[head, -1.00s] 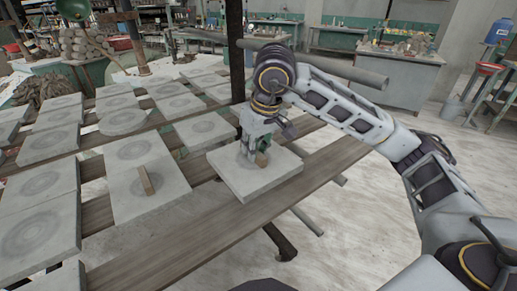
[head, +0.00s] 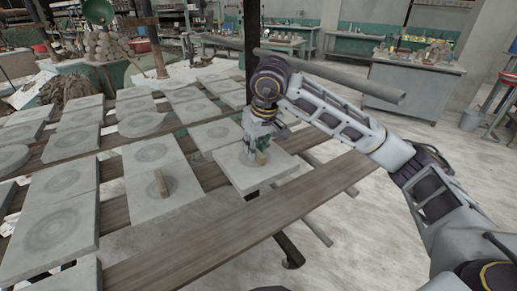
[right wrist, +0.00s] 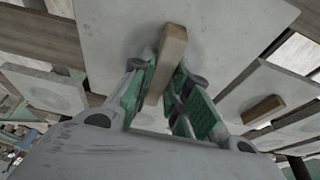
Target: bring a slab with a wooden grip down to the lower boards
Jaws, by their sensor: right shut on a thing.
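A square grey slab (head: 225,170) with a wooden grip (head: 262,158) is at the right end of the slab rows, over the long wooden boards. My right gripper (head: 255,150) is above it, shut on the grip; the grip shows between the fingers in the right wrist view (right wrist: 165,60). Whether the slab touches the boards or hangs just above them, I cannot tell. My left gripper is out of view.
Several other round-marked slabs lie in rows on the boards to the left. A dark upright post (head: 251,50) stands just behind my right gripper. A grey workbench (head: 415,85) is at the back right. Pale floor is open on the right.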

